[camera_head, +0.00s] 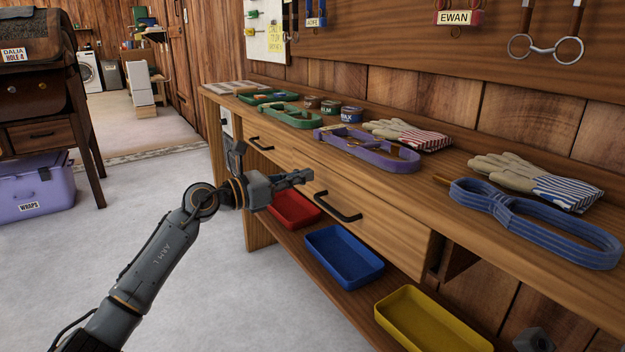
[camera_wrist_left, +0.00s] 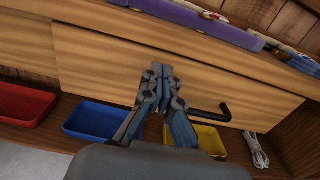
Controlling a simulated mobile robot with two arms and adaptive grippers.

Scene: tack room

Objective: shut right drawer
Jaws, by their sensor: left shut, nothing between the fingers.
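The right drawer (camera_head: 375,215) of the wooden bench has a plain wooden front with a black bar handle (camera_head: 338,206). It stands out a little from the bench, with a dark gap at its right end. My left gripper (camera_head: 305,175) is shut and empty, in front of the drawer face near the handle's upper left. In the left wrist view its closed fingers (camera_wrist_left: 160,72) point at the wooden front, with the handle (camera_wrist_left: 213,108) to their right. I cannot tell whether they touch the wood. A dark grey part of my right arm shows at the head view's bottom right edge.
The left drawer has its own black handle (camera_head: 260,143). Red (camera_head: 295,208), blue (camera_head: 343,255) and yellow (camera_head: 432,320) trays sit on the shelf below. Straps, tins and gloves lie on the bench top (camera_head: 450,185). The floor (camera_head: 225,290) in front is clear.

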